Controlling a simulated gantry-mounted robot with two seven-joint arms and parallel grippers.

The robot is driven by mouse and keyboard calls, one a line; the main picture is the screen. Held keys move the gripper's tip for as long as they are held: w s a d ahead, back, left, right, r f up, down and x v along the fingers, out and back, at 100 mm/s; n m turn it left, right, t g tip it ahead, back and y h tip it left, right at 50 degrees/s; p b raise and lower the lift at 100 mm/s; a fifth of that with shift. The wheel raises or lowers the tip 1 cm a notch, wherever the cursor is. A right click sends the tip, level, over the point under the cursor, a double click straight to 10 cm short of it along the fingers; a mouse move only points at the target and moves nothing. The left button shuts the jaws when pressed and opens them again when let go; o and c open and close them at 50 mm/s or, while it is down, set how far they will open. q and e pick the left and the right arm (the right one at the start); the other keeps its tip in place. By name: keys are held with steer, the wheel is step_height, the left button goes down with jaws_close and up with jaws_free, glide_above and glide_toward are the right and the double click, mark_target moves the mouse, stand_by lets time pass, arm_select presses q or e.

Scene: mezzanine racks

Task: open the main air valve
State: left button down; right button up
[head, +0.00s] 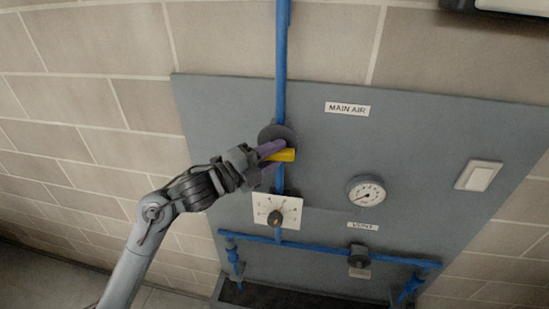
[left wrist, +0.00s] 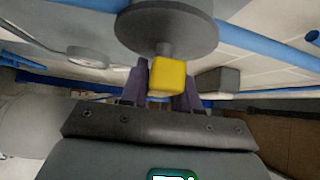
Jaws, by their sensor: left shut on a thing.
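The main air valve has a round dark body (head: 277,136) on the blue vertical pipe and a yellow handle (head: 281,155). The handle sticks out to the right of the gripper in the head view. In the left wrist view the handle's yellow end (left wrist: 168,76) sits between the fingers, below the round dark disc (left wrist: 167,28). My left gripper (head: 270,152) is shut on the yellow handle, its purple fingers on either side of it; they also show in the left wrist view. The "MAIN AIR" label (head: 347,108) is up and right of the valve. My right gripper does not show.
The grey panel (head: 420,140) on a block wall also carries a gauge (head: 367,192), a dial with a black knob (head: 276,216), a white switch (head: 478,176), a "VENT" label (head: 363,226) and a small dark fitting (head: 359,259). Blue pipes (head: 330,252) run along its lower part.

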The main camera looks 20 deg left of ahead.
arm_select(q)
steer(key=n+t+b, duration=0.2)
steer(key=b, duration=0.1)
steer(key=n+t+b, duration=0.2)
steer(key=n+b, duration=0.1)
steer(key=n+t+b, duration=0.2)
steer(key=n+b, duration=0.1)
steer(key=b, duration=0.1)
steer(key=shift+f+y, duration=0.3)
steer(key=shift+f, duration=0.05)
steer(key=n+t+y+b, duration=0.1)
steer(key=n+t+y, duration=0.1)
steer(key=n, duration=0.2)
steer(key=n+t+y+b, duration=0.2)
steer(key=n+y, duration=0.1)
steer(key=shift+r+n, duration=0.15)
steer(key=shift+n, duration=0.25)
steer(key=n+t+y+b, duration=0.1)
steer(key=n+y, duration=0.6)
steer(key=n, duration=0.1)
steer(key=shift+r+y, duration=0.1)
steer(key=shift+y, duration=0.2)
steer(key=shift+n+y, duration=1.1)
steer(key=shift+n+y+b, duration=0.3)
steer(key=shift+n, duration=0.1)
steer(key=c, duration=0.9)
jaws_free()
steer(key=shift+r, duration=0.1)
